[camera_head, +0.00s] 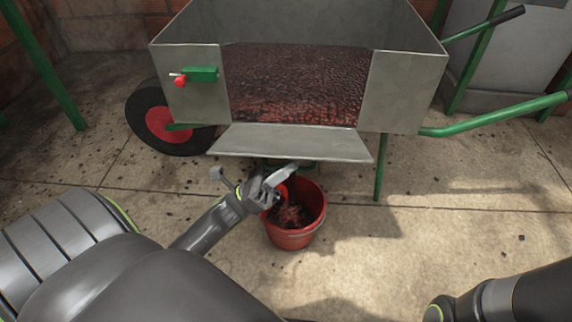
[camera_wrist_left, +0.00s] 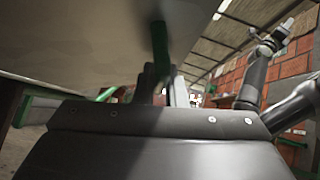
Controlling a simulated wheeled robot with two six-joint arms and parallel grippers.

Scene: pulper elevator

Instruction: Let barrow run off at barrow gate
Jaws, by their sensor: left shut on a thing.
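The barrow (camera_head: 193,103) is a grey metal box on a red-hubbed wheel, with dark red, wet-looking pulp (camera_head: 290,85) inside. Its front gate flap (camera_head: 290,143) is folded down and slopes outward. A red bucket (camera_head: 293,236) stands on the floor below the flap with some dark red stuff in it. My left gripper (camera_head: 279,176) is under the flap's edge, above the bucket, shut on a green bar (camera_wrist_left: 159,45) at the barrow's underside; the fingers partly hide the grip. My right gripper (camera_wrist_left: 274,38) seems to show raised in the left wrist view, too small to read.
A green latch (camera_head: 203,74) with a red knob sits on the barrow's left front panel. Green handles (camera_head: 495,113) reach out to the right, and a green leg stands right of the bucket. The concrete floor (camera_head: 440,235) is open at front right, with scattered dark bits.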

